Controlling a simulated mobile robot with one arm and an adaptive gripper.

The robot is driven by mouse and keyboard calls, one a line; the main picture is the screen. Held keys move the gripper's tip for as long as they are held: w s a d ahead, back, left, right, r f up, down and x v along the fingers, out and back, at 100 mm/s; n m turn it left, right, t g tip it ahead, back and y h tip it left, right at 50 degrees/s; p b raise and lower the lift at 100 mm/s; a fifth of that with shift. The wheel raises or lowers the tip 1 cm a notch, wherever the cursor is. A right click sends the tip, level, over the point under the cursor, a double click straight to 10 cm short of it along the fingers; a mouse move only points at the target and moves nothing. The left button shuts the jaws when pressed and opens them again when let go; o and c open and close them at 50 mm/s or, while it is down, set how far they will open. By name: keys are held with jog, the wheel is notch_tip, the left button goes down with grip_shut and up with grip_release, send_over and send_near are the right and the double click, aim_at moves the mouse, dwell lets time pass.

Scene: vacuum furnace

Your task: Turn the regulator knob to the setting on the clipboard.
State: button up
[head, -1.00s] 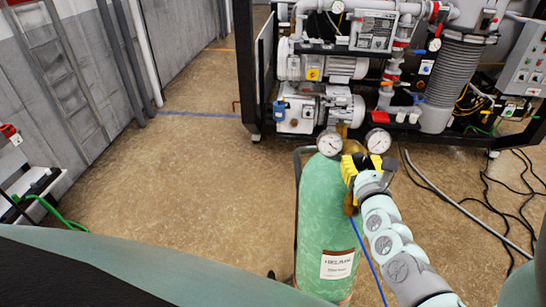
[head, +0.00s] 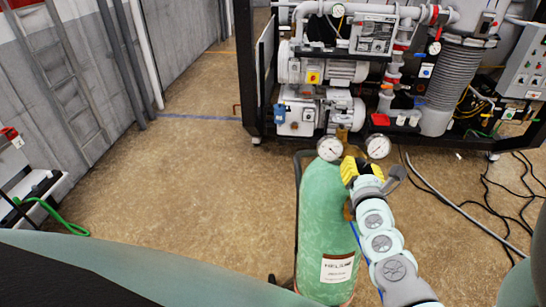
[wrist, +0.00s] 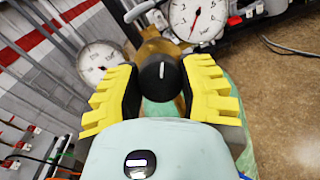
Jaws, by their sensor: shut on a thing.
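The regulator's black round knob (wrist: 160,80) sits between the yellow fingers in the wrist view, with a short, nearly upright white mark on its face. My gripper (wrist: 160,72) is shut on it. In the head view my gripper (head: 354,168) is at the top of the green cylinder (head: 325,215) and hides the knob. Two white dial gauges, left (head: 330,147) and right (head: 378,146), flank the brass regulator body (wrist: 155,45). The right gauge (wrist: 196,18) has a red needle in the wrist view. I cannot make out a clipboard.
The furnace's pump frame (head: 255,80) stands behind the cylinder. A grey hose (head: 450,195) and black cables (head: 505,205) lie on the floor at right. The floor (head: 190,175) left of the cylinder is mostly clear. A green hose (head: 55,215) lies at far left.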

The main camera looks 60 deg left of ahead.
jog(key=o, duration=1.2)
jog(key=v, duration=1.2)
jog(key=shift+o, duration=0.2)
